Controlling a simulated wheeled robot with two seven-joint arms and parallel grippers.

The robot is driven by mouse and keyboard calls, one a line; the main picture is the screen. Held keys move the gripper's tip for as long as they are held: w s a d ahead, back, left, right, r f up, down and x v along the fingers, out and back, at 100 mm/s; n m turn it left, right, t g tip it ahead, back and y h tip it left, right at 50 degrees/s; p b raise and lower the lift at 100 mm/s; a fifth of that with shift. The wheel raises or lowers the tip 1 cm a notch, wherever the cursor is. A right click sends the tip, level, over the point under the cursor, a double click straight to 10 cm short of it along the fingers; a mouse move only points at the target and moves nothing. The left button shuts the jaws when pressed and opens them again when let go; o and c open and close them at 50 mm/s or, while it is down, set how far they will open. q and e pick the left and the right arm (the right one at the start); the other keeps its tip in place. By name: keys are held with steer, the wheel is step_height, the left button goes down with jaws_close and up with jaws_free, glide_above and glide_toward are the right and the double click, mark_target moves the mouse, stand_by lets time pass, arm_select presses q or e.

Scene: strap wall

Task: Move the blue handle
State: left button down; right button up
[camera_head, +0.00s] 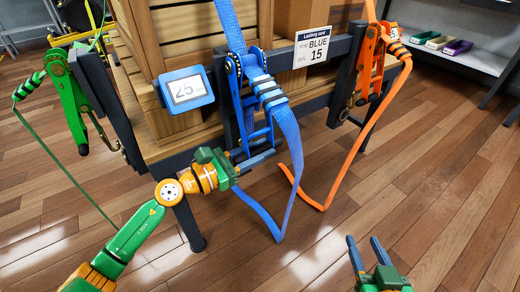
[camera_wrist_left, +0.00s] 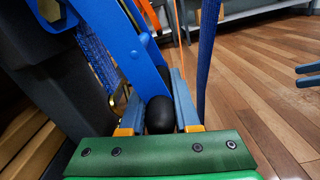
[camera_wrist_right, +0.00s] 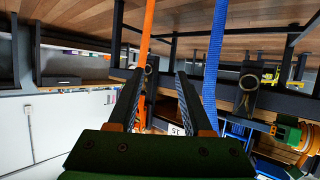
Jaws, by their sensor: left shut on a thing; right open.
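The blue handle (camera_head: 243,112) belongs to the blue ratchet buckle on the dark rail, in the middle of the camera_head view. In the left wrist view the handle (camera_wrist_left: 138,55) runs down to a black rounded end (camera_wrist_left: 159,115) between my fingers. My left gripper (camera_head: 260,160) is shut on the handle's lower end. My right gripper (camera_head: 366,252) is open and empty, low and to the right, apart from the straps; its open fingers also show in the right wrist view (camera_wrist_right: 156,95). A card (camera_head: 312,46) reads BLUE 15, and a blue-framed display (camera_head: 186,89) reads 25.
A blue strap (camera_head: 287,130) hangs in a loop beside the left gripper. An orange buckle (camera_head: 372,65) with its strap (camera_head: 350,160) stands to the right, a green buckle (camera_head: 66,95) to the left. Wooden crates (camera_head: 185,35) stand behind the rail.

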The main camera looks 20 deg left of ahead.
arm_select(q)
steer(key=s+d+n+p, duration=0.1)
steer(key=p, duration=0.1)
steer(key=s+d+r+n+p, duration=0.1)
steer(key=p, duration=0.1)
steer(key=s+d+n+p, duration=0.1)
steer(key=d+p, duration=0.1)
steer(key=shift+s+d+r, duration=0.1)
steer(key=shift+s+r, duration=0.05)
steer(key=shift+r, duration=0.25)
arm_select(e)
steer(key=s+d+f+g+h, duration=0.1)
steer(key=s+d+f+g, duration=0.1)
steer(key=s+f+g, duration=0.3)
steer(key=s+d+f+g+h, duration=0.1)
steer(key=s+d+f+g, duration=0.2)
steer(key=s+f, duration=0.6)
step_height(320, 180, down, 5)
steer(key=g, duration=0.2)
steer(key=shift+s+f+m+g, duration=0.15)
steer(key=shift+s+m+g, duration=0.05)
steer(key=shift+m+g, duration=0.1)
arm_select(q)
steer(key=c, duration=0.7)
jaws_free()
